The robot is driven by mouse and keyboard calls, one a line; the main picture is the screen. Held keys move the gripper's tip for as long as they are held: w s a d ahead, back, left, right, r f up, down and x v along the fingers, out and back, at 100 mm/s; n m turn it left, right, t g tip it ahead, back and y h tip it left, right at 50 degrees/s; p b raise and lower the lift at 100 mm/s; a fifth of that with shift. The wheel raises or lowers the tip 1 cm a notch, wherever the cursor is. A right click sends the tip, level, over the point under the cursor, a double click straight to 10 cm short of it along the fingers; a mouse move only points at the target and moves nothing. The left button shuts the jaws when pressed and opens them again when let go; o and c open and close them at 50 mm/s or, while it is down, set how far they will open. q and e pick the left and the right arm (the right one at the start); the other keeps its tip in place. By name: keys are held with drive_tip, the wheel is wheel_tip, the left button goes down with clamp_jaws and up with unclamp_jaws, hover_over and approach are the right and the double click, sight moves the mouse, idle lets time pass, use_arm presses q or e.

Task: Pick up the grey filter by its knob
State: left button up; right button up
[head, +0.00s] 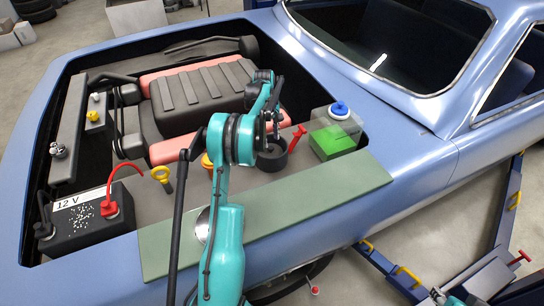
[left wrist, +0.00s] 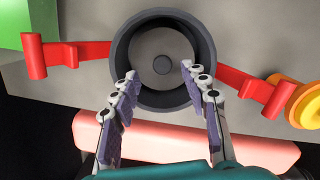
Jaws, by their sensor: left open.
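My left gripper (left wrist: 168,78) is open and empty. Its two fingers point at the housing, one on each side of the knob in the picture, apart from the knob. In the head view my left gripper (head: 277,130) is above the housing and hides part of it. My right gripper is not in view.
Red levers flank the housing, left (left wrist: 68,55) and right (left wrist: 247,86). A yellow-orange cap (left wrist: 296,102) is beside the right one. In the head view, a green-filled tank (head: 333,138) with a blue cap, a 12 V battery (head: 90,215) and a green mat (head: 300,200) surround the work area.

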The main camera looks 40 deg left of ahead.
sight(271, 147)
use_arm(q)
wheel_tip(271, 147, down, 4)
drive_tip(key=shift+s+d+f+b, duration=0.15)
drive_tip(key=shift+f+b, duration=0.1)
drive_tip(key=shift+b, duration=0.65)
drive_tip(key=shift+r, duration=0.1)
clamp_jaws()
